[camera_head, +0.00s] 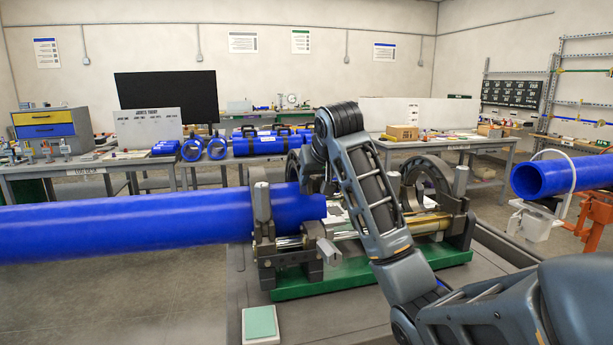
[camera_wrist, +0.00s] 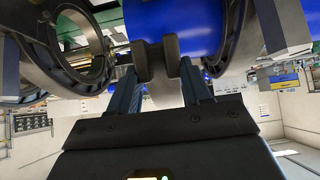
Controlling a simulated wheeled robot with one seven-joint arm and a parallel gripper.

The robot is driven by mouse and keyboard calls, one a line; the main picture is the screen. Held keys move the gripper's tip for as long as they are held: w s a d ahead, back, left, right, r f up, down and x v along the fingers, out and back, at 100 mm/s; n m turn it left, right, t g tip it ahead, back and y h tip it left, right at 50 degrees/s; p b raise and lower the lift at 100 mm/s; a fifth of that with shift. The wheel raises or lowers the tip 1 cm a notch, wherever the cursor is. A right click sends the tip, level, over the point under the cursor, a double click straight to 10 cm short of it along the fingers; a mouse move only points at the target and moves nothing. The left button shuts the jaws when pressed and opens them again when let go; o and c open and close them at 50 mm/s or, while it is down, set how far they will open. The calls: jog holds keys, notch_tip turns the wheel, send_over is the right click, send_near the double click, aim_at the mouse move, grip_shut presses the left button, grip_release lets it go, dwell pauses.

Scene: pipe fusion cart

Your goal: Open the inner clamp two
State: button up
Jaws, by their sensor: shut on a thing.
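The pipe fusion machine shows a green base (camera_head: 350,283) and several dark ring clamps in the head view. A long blue pipe (camera_head: 130,225) lies through the left clamps, its end near my arm. My gripper (camera_wrist: 165,85) has its fingers on both sides of a dark forked clamp piece (camera_wrist: 157,58) and is shut on it, beside the blue pipe (camera_wrist: 182,22). I cannot tell for certain which clamp this piece belongs to. An empty ring clamp (camera_wrist: 82,45) is at left in the wrist view. In the head view my arm hides the gripper's fingertips.
Right ring clamps (camera_head: 427,180) stand without a pipe beyond my forearm. Another blue pipe (camera_head: 560,176) rests on a stand at the right. Benches with tools line the back. A pale green pad (camera_head: 261,322) lies in front of the machine. Floor at the lower left is clear.

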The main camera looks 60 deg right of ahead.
jog(key=shift+w+d+r, duration=0.15)
jog(key=shift+d+r, duration=0.1)
jog(key=shift+d, duration=0.05)
jog(key=shift+w+d+r+p, duration=0.25)
jog(key=shift+r+p, duration=0.3)
jog(key=shift+r, duration=0.15)
jog(key=shift+w+d+r+p, duration=0.25)
jog(key=shift+r+p, duration=0.25)
jog(key=shift+r, duration=0.15)
jog(key=shift+w+d+r, duration=0.25)
jog(key=shift+d+r, duration=0.05)
jog(key=shift+r, duration=0.15)
jog(key=shift+w+d+r, duration=0.2)
jog(key=shift+d+r, duration=0.05)
jog(key=shift+r, duration=0.15)
